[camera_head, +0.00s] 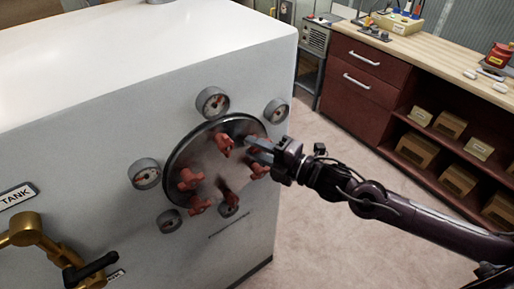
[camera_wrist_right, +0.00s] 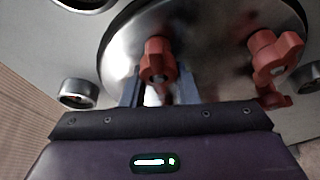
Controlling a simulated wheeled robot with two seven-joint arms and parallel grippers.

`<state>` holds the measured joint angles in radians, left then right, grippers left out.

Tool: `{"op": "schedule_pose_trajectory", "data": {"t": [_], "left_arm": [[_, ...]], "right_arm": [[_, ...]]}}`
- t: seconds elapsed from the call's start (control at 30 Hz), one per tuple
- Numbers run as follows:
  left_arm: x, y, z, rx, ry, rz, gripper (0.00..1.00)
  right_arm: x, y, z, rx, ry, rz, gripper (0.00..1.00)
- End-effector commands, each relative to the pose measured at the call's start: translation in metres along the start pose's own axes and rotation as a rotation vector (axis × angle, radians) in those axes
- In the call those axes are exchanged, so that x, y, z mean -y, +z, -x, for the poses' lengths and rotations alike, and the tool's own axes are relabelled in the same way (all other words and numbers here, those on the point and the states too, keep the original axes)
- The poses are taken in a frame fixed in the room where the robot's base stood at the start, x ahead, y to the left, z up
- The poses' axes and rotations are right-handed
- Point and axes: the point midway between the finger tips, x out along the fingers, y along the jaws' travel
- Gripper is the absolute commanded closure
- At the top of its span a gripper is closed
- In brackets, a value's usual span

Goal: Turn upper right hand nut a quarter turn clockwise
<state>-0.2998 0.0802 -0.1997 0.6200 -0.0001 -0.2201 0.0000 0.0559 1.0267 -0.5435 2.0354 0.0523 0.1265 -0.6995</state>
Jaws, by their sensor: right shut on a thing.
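A round steel hatch cover (camera_head: 208,160) on the white tank's side carries several red lobed nuts. One nut (camera_head: 225,143) is at its top, another (camera_head: 258,170) at its right, and others are lower and left. My right gripper (camera_head: 250,147) reaches in from the right at the cover's upper right. In the right wrist view, a red nut (camera_wrist_right: 158,62) sits between its two fingers (camera_wrist_right: 158,88), which are shut on it. A second red nut (camera_wrist_right: 275,55) stands clear to the right there. The finger contact is partly hidden in the head view. My left gripper is not in view.
Round gauges, such as the top one (camera_head: 212,102) and the right one (camera_head: 276,111), ring the cover closely. A brass valve with a black handle (camera_head: 90,270) is at lower left. A workbench with shelves (camera_head: 400,105) stands behind on the right; the floor between is clear.

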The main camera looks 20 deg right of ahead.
Motion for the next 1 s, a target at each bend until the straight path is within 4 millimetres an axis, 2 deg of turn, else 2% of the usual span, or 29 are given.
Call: {"op": "schedule_pose_trajectory", "data": {"t": [0.27,0.47,1.0], "left_arm": [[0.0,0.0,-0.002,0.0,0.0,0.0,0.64],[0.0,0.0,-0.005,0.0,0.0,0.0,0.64],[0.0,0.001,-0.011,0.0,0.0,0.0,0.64]], "right_arm": [[0.001,0.0,0.0,0.0,0.014,-0.038,0.96],[0.0,0.0,0.0,0.001,0.056,-0.138,0.96],[-0.007,0.003,0.001,0.002,0.247,-0.598,0.96]]}}
